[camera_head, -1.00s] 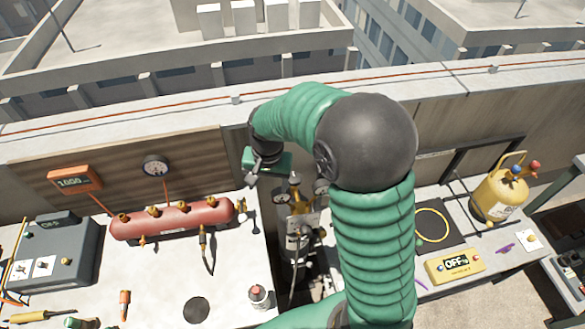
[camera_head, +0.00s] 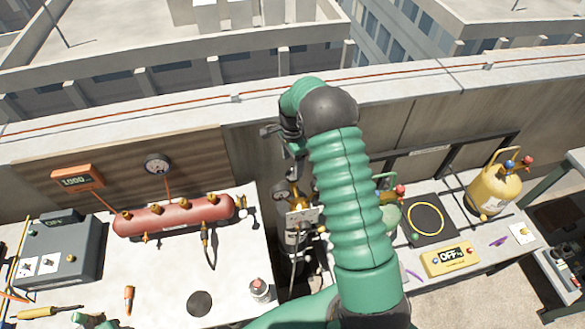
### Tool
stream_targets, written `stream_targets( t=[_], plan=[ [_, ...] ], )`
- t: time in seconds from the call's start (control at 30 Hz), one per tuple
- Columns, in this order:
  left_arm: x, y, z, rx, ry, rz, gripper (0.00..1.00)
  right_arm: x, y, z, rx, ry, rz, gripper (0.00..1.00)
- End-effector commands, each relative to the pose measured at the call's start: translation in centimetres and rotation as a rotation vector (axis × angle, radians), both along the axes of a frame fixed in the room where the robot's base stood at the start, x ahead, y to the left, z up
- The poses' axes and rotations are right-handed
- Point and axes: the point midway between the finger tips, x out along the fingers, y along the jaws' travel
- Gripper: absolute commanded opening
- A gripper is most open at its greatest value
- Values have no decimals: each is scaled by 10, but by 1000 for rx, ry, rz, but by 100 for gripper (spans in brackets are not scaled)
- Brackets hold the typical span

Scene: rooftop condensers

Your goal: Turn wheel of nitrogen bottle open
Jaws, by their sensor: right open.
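The nitrogen bottle (camera_head: 290,240) stands upright in the gap between the two benches, dark and narrow. Its brass valve top and a round gauge (camera_head: 280,192) show just left of my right forearm. The wheel itself is too small and too covered to make out. My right gripper (camera_head: 281,142) is open and empty, above and behind the bottle's top, near the parapet wall. It looks apart from the bottle. My green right arm hides the area right of the valve. A small green and dark part at the bottom left edge may be my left gripper (camera_head: 92,321); its jaws are unclear.
A red manifold (camera_head: 175,215) with brass valves and a gauge (camera_head: 157,164) is on the left bench. A grey box (camera_head: 60,255) stands left. On the right are a yellow cylinder (camera_head: 494,190), a yellow scale display (camera_head: 450,260) and a pale green cylinder (camera_head: 389,218) partly behind my arm.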

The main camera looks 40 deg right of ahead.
Motion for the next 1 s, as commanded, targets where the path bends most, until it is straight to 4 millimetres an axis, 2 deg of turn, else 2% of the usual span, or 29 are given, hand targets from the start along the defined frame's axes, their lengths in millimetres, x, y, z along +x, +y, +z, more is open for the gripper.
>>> stream_targets(
  t=[0.03, 0.23, 0.37, 0.57, 0.67, 1.0],
  plan=[
    [0, 0, 8, 0, 0, 0, 52, -1, 0, -10, 2, 5, -1, 67],
    [0, 0, 17, 0, 0, 0, 52, -1, 0, -45, 0, 1, 0, 67],
    [0, 0, 17, 0, 0, 0, 52, -1, -1, -53, 0, -1, 1, 67],
    [0, 0, 17, 0, 0, 0, 52, 0, 0, -54, -1, -2, 1, 67],
    [0, 0, 17, 0, 0, 0, 52, 0, 0, -54, -1, -2, 1, 57],
    [0, 0, 17, 0, 0, 0, 52, 0, -1, -54, -1, -2, 1, 12]
  ],
)
